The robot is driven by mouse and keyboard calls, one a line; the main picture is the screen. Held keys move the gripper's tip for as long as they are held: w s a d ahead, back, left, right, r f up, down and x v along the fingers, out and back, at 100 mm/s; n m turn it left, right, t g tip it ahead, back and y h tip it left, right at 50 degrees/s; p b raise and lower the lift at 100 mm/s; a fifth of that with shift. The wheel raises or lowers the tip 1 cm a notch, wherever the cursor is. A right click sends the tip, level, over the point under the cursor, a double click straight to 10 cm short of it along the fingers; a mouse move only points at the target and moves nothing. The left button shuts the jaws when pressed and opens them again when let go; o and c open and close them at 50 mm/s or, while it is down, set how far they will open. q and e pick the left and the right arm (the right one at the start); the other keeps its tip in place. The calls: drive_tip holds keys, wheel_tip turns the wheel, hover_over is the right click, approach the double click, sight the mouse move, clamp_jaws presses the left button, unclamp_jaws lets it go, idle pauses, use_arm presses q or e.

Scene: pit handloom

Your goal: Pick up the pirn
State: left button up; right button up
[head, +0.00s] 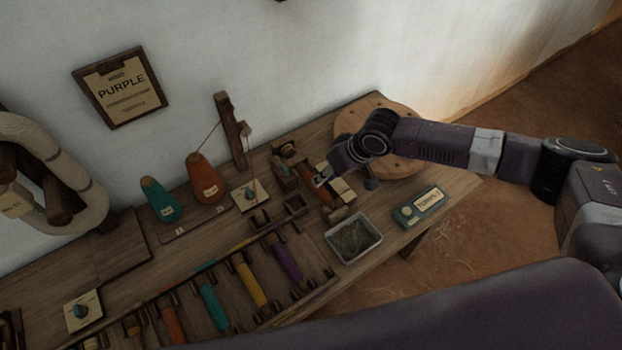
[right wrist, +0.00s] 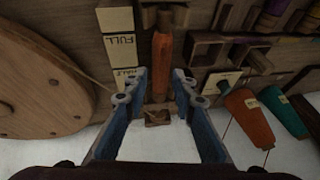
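An orange-wound pirn (right wrist: 161,62) sits in a wooden winder on the bench, beside a card (right wrist: 120,48) marked FULL and HALF. In the head view the pirn (head: 326,197) is partly covered by my right gripper (head: 323,179). In the right wrist view my right gripper (right wrist: 160,76) is open, its blue fingers either side of the pirn's near end. I see a gap between each finger and the pirn; contact does not show. My left gripper is not in view.
A rack holds several coloured pirns, including a purple one (head: 287,262). Teal (head: 160,201) and orange (head: 207,182) cones stand behind it. A wooden wheel (head: 350,118), a metal tray (head: 331,246) and a teal box (head: 421,208) flank the winder. A wall sign (head: 112,89) reads PURPLE.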

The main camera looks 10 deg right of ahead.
drive_tip(key=x, duration=0.3)
drive_tip(key=shift+w+a+f, duration=0.2)
drive_tip(key=shift+w+a, duration=0.1)
drive_tip(key=shift+w, duration=0.05)
drive_tip(key=shift+w+a+f, duration=0.1)
drive_tip(key=shift+w+f, duration=0.05)
drive_tip(key=shift+f, duration=0.4)
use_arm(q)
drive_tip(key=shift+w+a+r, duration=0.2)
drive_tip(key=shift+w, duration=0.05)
use_arm(e)
drive_tip(key=shift+f, duration=0.25)
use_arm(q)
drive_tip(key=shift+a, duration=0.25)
use_arm(e)
clamp_jaws()
